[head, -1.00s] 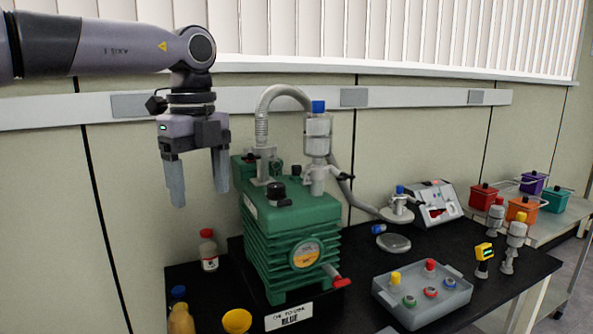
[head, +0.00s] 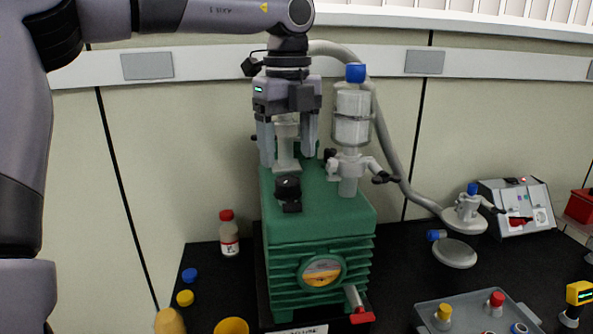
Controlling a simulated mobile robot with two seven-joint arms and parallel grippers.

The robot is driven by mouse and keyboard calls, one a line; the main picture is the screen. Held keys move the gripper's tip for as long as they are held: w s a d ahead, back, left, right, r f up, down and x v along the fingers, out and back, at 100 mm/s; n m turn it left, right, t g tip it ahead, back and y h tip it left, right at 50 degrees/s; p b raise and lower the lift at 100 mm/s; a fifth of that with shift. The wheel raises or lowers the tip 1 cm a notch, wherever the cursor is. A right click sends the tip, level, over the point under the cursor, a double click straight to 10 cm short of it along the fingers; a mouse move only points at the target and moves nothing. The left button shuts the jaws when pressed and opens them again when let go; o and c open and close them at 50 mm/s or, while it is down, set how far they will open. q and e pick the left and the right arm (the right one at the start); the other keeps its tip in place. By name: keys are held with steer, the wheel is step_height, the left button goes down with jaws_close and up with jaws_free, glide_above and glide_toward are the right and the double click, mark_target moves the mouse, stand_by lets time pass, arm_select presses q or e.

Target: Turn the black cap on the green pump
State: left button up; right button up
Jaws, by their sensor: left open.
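The green pump (head: 312,225) stands on the black bench in the middle of the head view, with a round gauge and a red-handled lever on its front. Its black cap (head: 288,188) sits upright on the top face, near the front left. My left gripper (head: 288,160) is open, pointing down, and appears above and behind the cap in the picture. Its fingers straddle the view of the grey hose fitting behind them, and nothing is seen held. Whether a finger touches the fitting, I cannot tell. My right gripper is not in view.
A clear cylinder with a blue top (head: 352,118) rises from the pump right of my gripper, with a grey hose (head: 395,155) beside it. A red-capped bottle (head: 229,238) stands left of the pump. A grey tray (head: 470,322) is at front right.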

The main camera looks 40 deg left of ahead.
mark_target(288, 181)
arm_select(q)
steer(key=shift+f+p, duration=0.3)
steer(key=shift+f, duration=2.45)
steer(key=c, duration=1.1)
